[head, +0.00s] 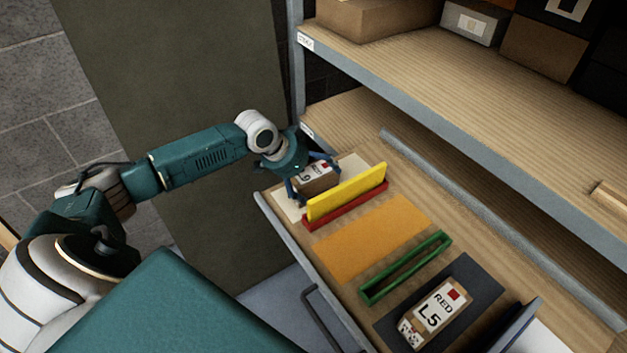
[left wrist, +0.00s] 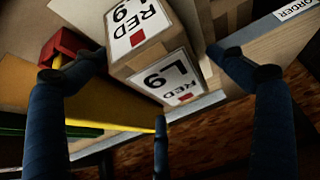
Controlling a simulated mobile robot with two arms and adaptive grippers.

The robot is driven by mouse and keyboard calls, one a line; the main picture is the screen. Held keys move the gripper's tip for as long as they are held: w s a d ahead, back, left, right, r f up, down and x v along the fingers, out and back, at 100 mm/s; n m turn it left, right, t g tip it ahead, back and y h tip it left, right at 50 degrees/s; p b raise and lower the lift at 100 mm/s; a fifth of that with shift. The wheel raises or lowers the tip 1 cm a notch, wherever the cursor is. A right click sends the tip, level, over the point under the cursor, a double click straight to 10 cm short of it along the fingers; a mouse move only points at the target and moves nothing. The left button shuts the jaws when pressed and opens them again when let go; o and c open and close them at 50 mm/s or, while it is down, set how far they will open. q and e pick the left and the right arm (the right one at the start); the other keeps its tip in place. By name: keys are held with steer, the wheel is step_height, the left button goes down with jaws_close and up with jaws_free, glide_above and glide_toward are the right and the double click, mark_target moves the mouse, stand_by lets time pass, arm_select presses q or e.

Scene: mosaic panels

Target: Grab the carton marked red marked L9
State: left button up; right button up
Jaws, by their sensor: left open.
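The carton marked RED L9 (head: 319,182) is a small brown box with white labels bearing a red square. It stands on a pale mat at the far left end of the pulled-out shelf. It also shows in the left wrist view (left wrist: 150,45), with RED L9 readable on two faces. My left gripper (head: 314,176) is open over the carton, its blue fingers spread around it. In the left wrist view the fingers (left wrist: 160,85) appear apart from the carton. Part of the carton is hidden by the gripper in the head view. My right gripper is not in view.
A yellow panel (head: 346,192) in a red holder (head: 345,207) stands close beside the carton. An upper shelf (head: 430,85) overhangs behind, holding boxes.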

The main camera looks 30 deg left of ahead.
arm_select(q)
steer(key=shift+x, duration=0.9)
steer(key=shift+a, duration=0.1)
steer(key=c, duration=1.9)
steer(key=shift+r, duration=0.1)
steer(key=shift+c, duration=0.8)
